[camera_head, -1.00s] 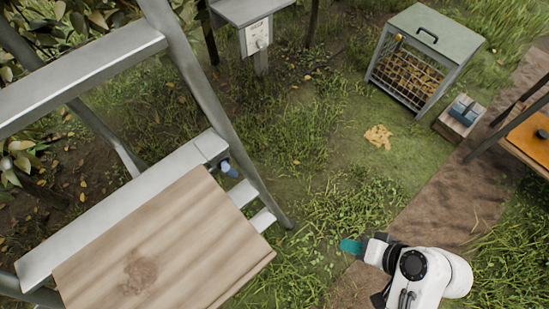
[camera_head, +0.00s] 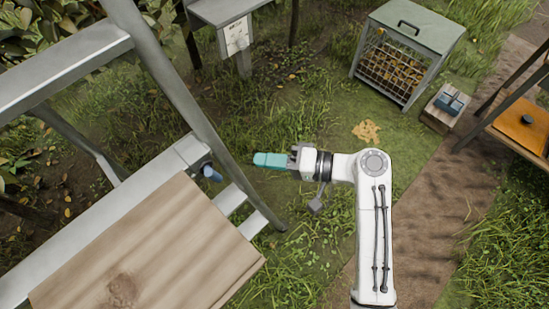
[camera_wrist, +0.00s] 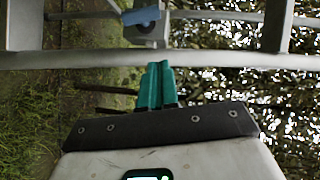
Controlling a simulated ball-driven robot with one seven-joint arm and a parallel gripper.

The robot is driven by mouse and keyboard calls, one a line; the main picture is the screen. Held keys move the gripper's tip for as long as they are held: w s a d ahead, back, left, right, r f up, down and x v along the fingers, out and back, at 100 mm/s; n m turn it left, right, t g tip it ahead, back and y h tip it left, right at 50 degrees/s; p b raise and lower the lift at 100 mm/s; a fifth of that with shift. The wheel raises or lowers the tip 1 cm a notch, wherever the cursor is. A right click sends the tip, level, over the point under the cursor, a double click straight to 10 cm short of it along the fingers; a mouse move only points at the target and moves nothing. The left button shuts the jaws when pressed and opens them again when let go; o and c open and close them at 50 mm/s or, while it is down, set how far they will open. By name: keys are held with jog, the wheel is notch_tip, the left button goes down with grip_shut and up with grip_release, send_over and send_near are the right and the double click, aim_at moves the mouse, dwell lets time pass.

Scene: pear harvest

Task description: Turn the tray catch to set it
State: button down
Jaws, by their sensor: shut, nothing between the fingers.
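The tray catch (camera_head: 207,172) is a small blue-grey knob on the side of the ladder, beside the wooden tray (camera_head: 165,245). In the wrist view the blue catch (camera_wrist: 141,16) sits at the top, on a grey round mount just beyond a metal rail. My gripper (camera_head: 258,160) has teal fingers, shut and empty. It is to the right of the catch in the head view, apart from it, with the ladder's leg between them. In the wrist view the shut fingers (camera_wrist: 157,68) point up towards the rail, below the catch.
The grey metal ladder (camera_head: 172,80) fills the left side. A post with a white label (camera_head: 236,36) stands at the back. A lidded wire crate (camera_head: 405,50), a small wooden block (camera_head: 443,108) and an orange-topped table (camera_head: 525,122) stand to the right. Grass between is open.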

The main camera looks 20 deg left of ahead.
aim_at(209, 171)
jog(key=s+a+f+p, duration=0.2)
jog(key=s+a, duration=0.2)
jog(key=a, duration=0.3)
jog(key=shift+s+a, duration=0.15)
jog(key=shift+a, duration=0.25)
